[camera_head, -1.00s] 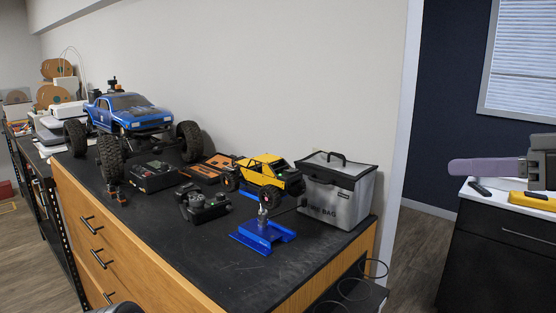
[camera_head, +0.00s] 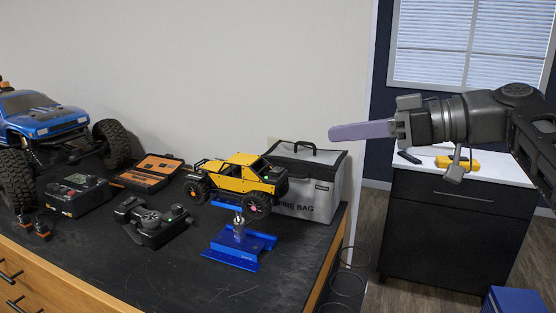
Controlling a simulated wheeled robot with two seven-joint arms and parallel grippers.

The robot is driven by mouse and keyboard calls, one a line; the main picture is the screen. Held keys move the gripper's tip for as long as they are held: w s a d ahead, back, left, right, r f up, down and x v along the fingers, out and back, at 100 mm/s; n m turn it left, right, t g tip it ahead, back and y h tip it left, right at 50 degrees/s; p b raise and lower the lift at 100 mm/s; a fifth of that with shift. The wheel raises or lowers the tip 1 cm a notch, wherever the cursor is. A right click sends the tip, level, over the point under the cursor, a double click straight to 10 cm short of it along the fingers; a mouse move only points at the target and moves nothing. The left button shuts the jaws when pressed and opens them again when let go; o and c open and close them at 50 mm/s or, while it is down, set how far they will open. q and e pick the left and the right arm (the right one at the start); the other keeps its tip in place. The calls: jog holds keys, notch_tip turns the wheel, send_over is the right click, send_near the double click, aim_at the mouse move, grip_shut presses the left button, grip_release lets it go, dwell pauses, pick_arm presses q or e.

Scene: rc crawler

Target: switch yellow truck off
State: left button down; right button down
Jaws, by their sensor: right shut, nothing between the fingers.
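The yellow truck (camera_head: 240,178) is a small crawler with black wheels, raised on a blue stand (camera_head: 238,246) on the black bench top. A small green spot shows near its front right; its switch cannot be made out. My right gripper (camera_head: 336,133) has long purple fingers that are shut and empty. It reaches in from the right and hangs in the air to the upper right of the truck, in front of the wall edge, apart from the truck. My left gripper is not in view.
A grey fire bag (camera_head: 322,190) stands right behind the truck. A black transmitter (camera_head: 152,222), a charger (camera_head: 72,194) and an open orange tool case (camera_head: 147,172) lie to the left. A big blue truck (camera_head: 40,122) stands at the far left.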

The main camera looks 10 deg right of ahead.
jog(key=p, duration=0.1)
send_over(277, 170)
jog(key=s+d, duration=0.1)
jog(key=d, duration=0.1)
notch_tip(277, 170, down, 2)
jog(key=f, duration=0.4)
jog(key=shift+s+a+f, duration=0.1)
jog(key=shift+s+f, duration=0.15)
